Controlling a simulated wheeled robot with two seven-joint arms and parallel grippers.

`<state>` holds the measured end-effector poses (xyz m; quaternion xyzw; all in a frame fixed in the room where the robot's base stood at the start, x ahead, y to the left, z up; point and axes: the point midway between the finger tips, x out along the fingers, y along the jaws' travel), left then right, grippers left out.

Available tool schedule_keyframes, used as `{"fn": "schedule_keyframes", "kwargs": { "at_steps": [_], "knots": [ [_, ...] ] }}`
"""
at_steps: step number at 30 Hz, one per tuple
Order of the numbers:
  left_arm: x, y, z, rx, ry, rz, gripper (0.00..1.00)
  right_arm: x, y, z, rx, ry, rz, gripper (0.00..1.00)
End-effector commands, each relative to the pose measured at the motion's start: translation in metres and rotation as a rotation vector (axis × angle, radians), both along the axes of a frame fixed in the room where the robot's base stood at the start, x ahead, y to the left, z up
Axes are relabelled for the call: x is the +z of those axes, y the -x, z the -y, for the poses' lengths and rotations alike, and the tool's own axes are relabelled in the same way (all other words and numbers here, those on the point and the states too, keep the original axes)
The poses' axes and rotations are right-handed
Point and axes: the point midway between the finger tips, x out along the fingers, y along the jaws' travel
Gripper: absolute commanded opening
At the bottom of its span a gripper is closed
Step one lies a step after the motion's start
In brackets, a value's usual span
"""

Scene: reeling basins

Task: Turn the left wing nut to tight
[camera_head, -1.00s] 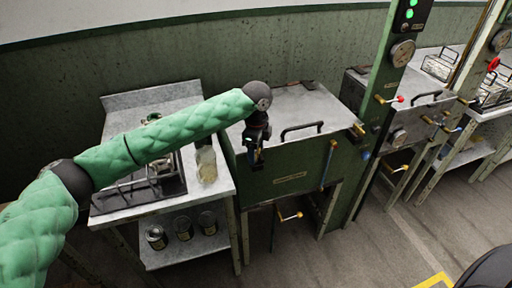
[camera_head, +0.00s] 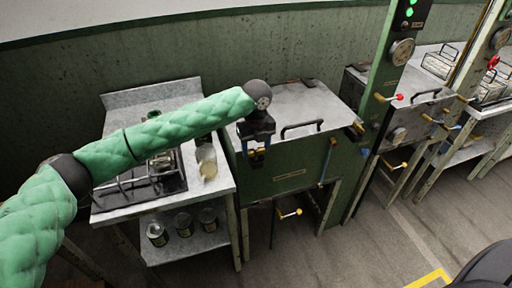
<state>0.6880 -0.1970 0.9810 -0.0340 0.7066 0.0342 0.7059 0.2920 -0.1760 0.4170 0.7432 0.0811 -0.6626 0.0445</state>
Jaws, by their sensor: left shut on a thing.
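My left gripper (camera_head: 257,157) comes in over the side table on the green padded arm. It points down at the front left edge of the green basin (camera_head: 290,172) with the grey lid (camera_head: 296,105). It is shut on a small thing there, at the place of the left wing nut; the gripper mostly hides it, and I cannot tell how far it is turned. A yellow-brass fitting (camera_head: 357,128) shows at the basin's front right corner. My right gripper is not in view.
A steel side table (camera_head: 219,184) stands left of the basin, with a wire rack (camera_head: 150,187) and a jar (camera_head: 206,162). Several cans stand on its lower shelf (camera_head: 190,247). A green post (camera_head: 378,120) rises right of the basin. The floor in front is clear.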

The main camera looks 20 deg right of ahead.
Motion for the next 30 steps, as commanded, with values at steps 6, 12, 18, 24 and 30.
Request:
{"fn": "schedule_keyframes", "kwargs": {
  "at_steps": [6,12,18,24,30],
  "knots": [
    [0.0024,-0.0011,0.0003,-0.06,0.002,0.003,0.35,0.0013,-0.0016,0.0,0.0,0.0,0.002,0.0],
    [0.0024,-0.0011,0.0003,-0.077,0.002,0.003,0.35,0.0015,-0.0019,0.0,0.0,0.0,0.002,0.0],
    [0.0025,-0.0011,0.0004,-0.078,0.002,0.003,0.35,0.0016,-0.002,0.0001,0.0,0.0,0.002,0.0],
    [0.0024,-0.0009,0.0004,-0.078,0.002,0.003,0.74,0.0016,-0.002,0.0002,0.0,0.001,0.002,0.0],
    [0.0013,-0.0005,0.0003,-0.078,0.001,0.002,0.8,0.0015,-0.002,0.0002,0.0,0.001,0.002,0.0]
  ]
}}
